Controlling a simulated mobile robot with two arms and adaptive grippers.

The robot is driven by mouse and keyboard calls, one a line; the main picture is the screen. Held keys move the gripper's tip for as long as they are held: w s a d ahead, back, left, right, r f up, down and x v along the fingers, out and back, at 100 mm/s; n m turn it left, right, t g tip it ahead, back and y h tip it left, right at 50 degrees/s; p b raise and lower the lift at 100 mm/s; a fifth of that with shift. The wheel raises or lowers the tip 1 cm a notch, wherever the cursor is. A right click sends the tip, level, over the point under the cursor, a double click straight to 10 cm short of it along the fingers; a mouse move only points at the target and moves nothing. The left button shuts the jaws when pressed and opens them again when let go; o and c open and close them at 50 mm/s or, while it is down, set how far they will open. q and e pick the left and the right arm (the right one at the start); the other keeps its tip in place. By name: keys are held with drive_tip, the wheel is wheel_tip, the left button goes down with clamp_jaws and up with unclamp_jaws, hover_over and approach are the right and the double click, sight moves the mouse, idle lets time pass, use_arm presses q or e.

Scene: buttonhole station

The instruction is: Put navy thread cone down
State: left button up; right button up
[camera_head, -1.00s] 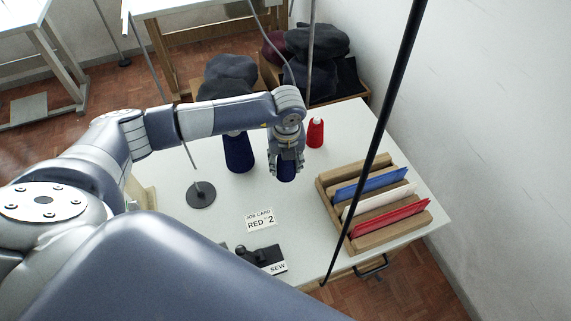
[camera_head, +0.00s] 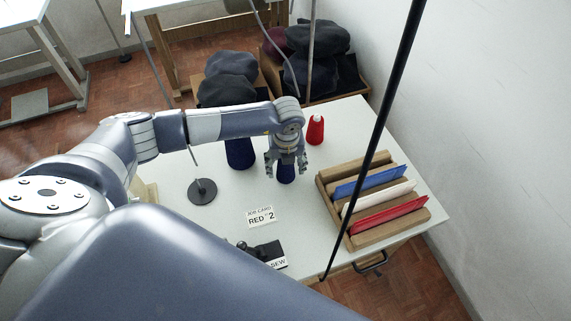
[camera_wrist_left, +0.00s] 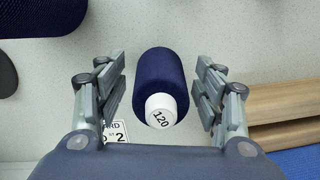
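The navy thread cone (camera_head: 286,174) stands on the white table (camera_head: 355,125), below and between the fingers of my left gripper (camera_head: 286,164). In the left wrist view the navy cone (camera_wrist_left: 160,80) shows its white top marked 120. There the left gripper's (camera_wrist_left: 165,95) fingers are spread, with a clear gap on both sides of the cone. Its base on the table is partly hidden in both views. My right gripper is not in view.
A larger navy cone (camera_head: 240,153) stands to the left, and a red cone (camera_head: 315,131) behind right. A wooden rack (camera_head: 363,243) with coloured cards is at the right. A job card (camera_head: 261,217) and a round black stand base (camera_head: 202,191) are nearby. A black pole (camera_head: 378,130) crosses the front.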

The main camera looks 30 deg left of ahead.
use_arm(q)
drive_tip(key=shift+r, duration=0.1)
drive_tip(key=r, duration=0.3)
drive_tip(key=r+b, duration=0.1)
drive_tip(key=r, duration=0.3)
drive_tip(key=s+d+r+b, duration=0.1)
drive_tip(key=r, duration=0.3)
drive_tip(key=shift+s+r, duration=0.1)
drive_tip(key=shift+r, duration=0.35)
idle(0.8)
